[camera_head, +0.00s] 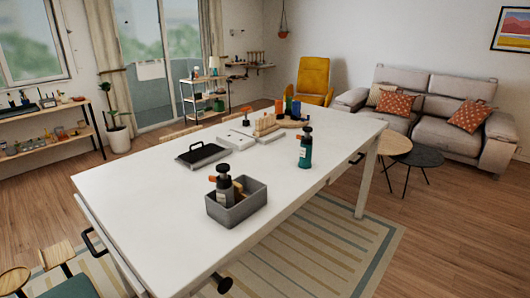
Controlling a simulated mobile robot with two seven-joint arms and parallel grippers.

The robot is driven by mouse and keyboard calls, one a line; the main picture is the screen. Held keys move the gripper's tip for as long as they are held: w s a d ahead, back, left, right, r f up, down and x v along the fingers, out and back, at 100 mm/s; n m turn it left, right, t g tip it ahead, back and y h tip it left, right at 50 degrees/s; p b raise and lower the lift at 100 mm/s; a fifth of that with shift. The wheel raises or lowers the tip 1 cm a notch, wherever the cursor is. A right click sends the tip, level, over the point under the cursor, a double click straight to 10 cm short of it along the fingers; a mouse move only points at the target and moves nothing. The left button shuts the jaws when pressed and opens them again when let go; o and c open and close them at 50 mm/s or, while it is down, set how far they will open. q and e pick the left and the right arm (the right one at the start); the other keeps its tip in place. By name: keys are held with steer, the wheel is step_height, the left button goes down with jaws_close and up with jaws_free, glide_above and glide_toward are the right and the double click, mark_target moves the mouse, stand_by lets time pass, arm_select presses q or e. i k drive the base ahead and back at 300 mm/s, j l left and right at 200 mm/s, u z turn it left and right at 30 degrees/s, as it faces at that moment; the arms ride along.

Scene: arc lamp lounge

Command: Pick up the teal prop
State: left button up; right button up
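The teal prop appears to be a teal bottle (305,152) with a black pump top, standing upright on the white table (130,205) toward its right edge. It stands clear of the other things on the table. Neither of my grippers shows in the head view.
A grey bin (237,208) holding a dark pump bottle (224,187) stands nearer me. A black-handled tray (202,154) and a cluster of blocks (266,124) lie farther back. The table's near left is clear. A chair (66,284) is at bottom left.

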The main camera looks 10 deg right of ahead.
mark_target(306, 153)
steer(key=i+l+u, duration=0.15)
steer(key=u, duration=0.35)
steer(key=l+u, duration=0.95)
steer(key=l, duration=0.3)
steer(key=l+u, duration=0.3)
steer(key=l, duration=1)
steer(key=k+l+u, duration=0.1)
steer(key=l, duration=0.3)
steer(key=k+l, duration=0.1)
steer(key=l, duration=0.35)
steer(key=k+l+u, duration=0.1)
steer(key=l, duration=0.35)
